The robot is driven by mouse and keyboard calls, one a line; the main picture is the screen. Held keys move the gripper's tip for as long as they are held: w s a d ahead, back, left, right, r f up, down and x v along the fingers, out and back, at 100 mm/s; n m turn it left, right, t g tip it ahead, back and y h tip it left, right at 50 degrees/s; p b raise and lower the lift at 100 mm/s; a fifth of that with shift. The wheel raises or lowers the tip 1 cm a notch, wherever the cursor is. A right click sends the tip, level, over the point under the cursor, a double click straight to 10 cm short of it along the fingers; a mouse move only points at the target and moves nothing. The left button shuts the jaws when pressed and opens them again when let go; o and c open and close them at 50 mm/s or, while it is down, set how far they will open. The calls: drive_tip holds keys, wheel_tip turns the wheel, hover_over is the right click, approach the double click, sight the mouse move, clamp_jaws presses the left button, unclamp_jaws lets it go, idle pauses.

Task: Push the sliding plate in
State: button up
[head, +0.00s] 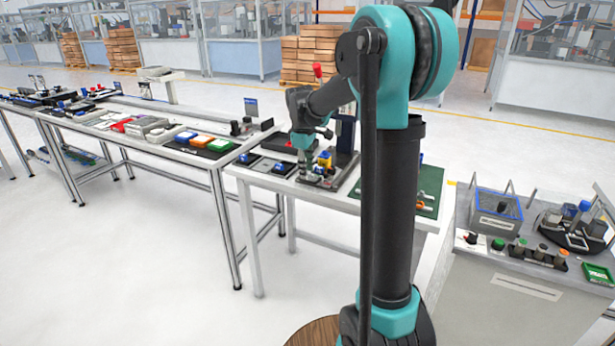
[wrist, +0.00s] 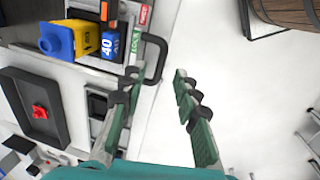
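A light plate edge with green LOCK and red labels (wrist: 138,45) lies at the top centre of the wrist view; I take it to be the sliding plate. A black U-shaped handle (wrist: 164,48) sticks out from its right side. A yellow block (wrist: 84,38) with a blue end and a small blue block marked 40 (wrist: 109,45) sit left of the labels. My gripper (wrist: 157,80) is open, its fingers apart with nothing clearly held between them. The handle appears just beyond the fingertips; contact cannot be told. In the head view my gripper (head: 318,178) is low over the fixture, partly hiding it.
A black tray with a red knob (wrist: 40,111) lies left of the gripper. A green mat (head: 430,188) is on the same table, partly behind my arm. Another bench (head: 130,125) with parts stands left, and a grey cabinet (head: 500,300) right. The wrist view's right shows open floor.

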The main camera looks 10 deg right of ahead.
sight(308, 181)
drive_tip(key=shift+w+d+f, duration=0.1)
drive_tip(key=shift+f, duration=0.75)
drive_tip(key=shift+w+d+f, duration=0.1)
drive_tip(key=shift+f, duration=0.7)
clamp_jaws()
